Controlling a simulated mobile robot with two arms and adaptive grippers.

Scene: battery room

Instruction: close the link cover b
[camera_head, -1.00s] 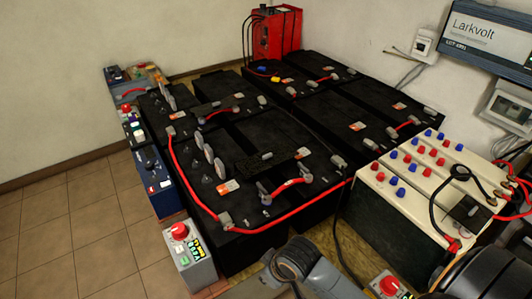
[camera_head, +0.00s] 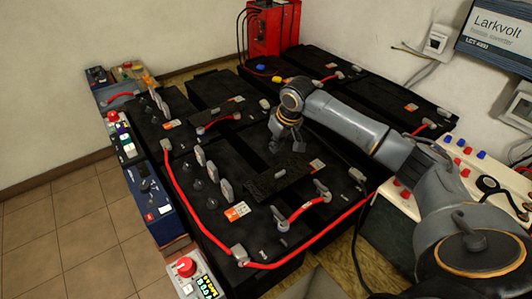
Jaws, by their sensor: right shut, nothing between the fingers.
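My right gripper (camera_head: 286,147) is shut and empty. It reaches in from the right and hangs over the middle of the black batteries, just above and behind a flat dark strip (camera_head: 278,182) that lies across the near battery top. A second flat dark strip (camera_head: 215,114) lies across the battery top farther back, left of the gripper. Either strip could be a link cover; no lettering shows which is link cover b. Whether the fingertips touch anything cannot be told. My left gripper is not in view.
A long red cable (camera_head: 184,203) runs along the near batteries' edges. Raised grey vent caps (camera_head: 212,173) stand left of the strip. A short red link (camera_head: 302,213) is in front. A red box (camera_head: 272,28) stands behind; a cream battery (camera_head: 388,203) is at right.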

